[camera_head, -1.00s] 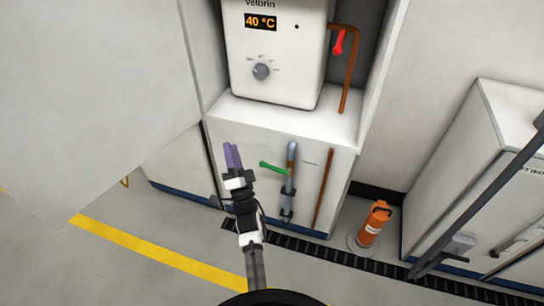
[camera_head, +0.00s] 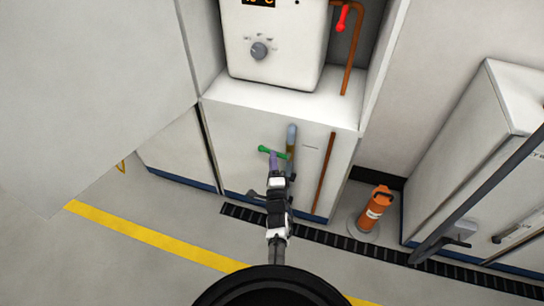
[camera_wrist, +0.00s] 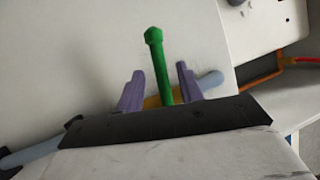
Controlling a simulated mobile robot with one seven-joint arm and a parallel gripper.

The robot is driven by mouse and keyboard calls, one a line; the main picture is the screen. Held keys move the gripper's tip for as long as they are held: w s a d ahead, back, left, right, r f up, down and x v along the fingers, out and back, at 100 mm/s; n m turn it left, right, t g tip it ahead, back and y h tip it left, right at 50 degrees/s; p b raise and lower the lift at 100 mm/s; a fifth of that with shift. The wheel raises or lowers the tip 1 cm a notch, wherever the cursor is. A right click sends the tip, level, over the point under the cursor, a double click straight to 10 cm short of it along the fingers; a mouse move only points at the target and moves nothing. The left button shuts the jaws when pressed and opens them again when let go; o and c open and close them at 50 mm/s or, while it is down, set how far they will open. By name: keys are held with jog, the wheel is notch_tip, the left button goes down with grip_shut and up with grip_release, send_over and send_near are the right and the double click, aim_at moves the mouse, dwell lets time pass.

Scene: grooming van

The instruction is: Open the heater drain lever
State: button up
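The green drain lever (camera_head: 265,150) sticks out to the left from a vertical grey-blue pipe (camera_head: 292,133) with a brass part, on the front of the white cabinet below the heater. In the wrist view the green lever (camera_wrist: 159,62) stands between the two purple fingers of my gripper (camera_wrist: 157,88). The fingers are apart, with a gap on each side of the lever. In the head view my gripper (camera_head: 274,161) is at the lever, and its fingers cover part of it. The lower pipe is hidden behind my arm.
The white heater (camera_head: 275,45) with a grey knob stands on the cabinet (camera_head: 240,130). A copper pipe (camera_head: 325,175) runs right of the drain. An orange cylinder (camera_head: 374,209) stands on the floor to the right. A dark floor grate (camera_head: 330,241) runs along the cabinet.

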jog(key=shift+b+x, duration=0.8)
jog(key=shift+x, duration=1.05)
grip_shut()
